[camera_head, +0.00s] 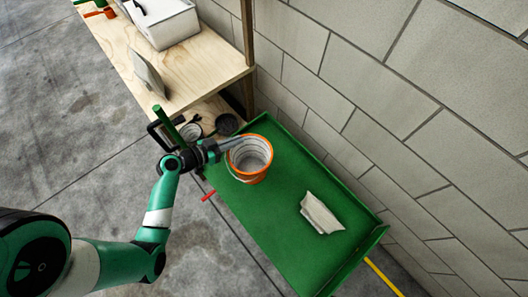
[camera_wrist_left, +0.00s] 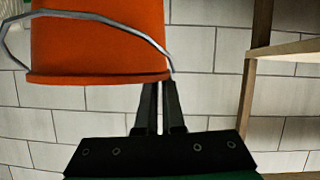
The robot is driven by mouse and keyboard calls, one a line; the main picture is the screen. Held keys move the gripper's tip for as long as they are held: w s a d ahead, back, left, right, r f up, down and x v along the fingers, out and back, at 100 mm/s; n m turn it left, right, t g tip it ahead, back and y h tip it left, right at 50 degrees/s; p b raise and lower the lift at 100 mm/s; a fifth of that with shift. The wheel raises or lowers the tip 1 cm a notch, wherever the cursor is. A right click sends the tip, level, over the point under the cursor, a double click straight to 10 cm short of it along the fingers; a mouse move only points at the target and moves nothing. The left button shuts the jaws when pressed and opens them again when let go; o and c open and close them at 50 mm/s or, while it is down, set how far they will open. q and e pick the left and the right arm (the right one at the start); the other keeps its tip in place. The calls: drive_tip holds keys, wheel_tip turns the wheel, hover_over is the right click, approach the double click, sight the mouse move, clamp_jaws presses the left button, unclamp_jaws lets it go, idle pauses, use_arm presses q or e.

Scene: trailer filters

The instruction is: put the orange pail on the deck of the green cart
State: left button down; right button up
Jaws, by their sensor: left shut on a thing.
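The orange pail (camera_head: 248,176) is at the far left end of the green cart (camera_head: 268,215), over its deck in the head view. I cannot tell whether its base touches the deck. It looks about upright, with a pale ribbed inside and a thin metal bail. My left gripper (camera_head: 224,145) is at the pail's upper left edge, shut on the pail. In the left wrist view, my left gripper's fingers (camera_wrist_left: 160,105) are close together at the edge of the pail (camera_wrist_left: 98,45), and the exact grip point is hard to see. My right gripper is not in view.
A pale angular object (camera_head: 320,214) lies on the deck's right part. A wooden bench (camera_head: 205,62) with a white bin (camera_head: 163,25) stands beyond the cart. A block wall (camera_head: 350,75) runs along the cart's far side. The deck's middle is clear.

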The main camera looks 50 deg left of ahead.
sight(264, 158)
use_arm(q)
drive_tip(key=w+d+f+b, duration=0.2)
drive_tip(key=b, duration=0.2)
drive_tip(key=shift+d+f, duration=0.1)
drive_tip(key=shift+f, duration=0.1)
drive_tip(key=w+d+f+b, duration=0.1)
drive_tip(key=w+d+f, duration=0.3)
drive_tip(key=shift+w+f+b, duration=0.15)
drive_tip(key=shift+f+b, duration=0.15)
drive_tip(key=shift+b, duration=0.05)
drive_tip(key=shift+w+d+f+b, duration=0.15)
drive_tip(key=shift+f+b, duration=0.6)
drive_tip(key=shift+f, duration=0.35)
drive_tip(key=shift+w+d+f+b, duration=0.1)
drive_tip(key=shift+w+f+b, duration=0.05)
drive_tip(key=shift+f+b, duration=0.75)
drive_tip(key=c, duration=1)
unclamp_jaws()
drive_tip(key=shift+f, duration=0.1)
drive_tip(key=shift+c, duration=0.2)
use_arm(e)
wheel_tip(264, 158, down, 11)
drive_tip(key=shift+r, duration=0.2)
use_arm(q)
drive_tip(key=shift+p, duration=0.3)
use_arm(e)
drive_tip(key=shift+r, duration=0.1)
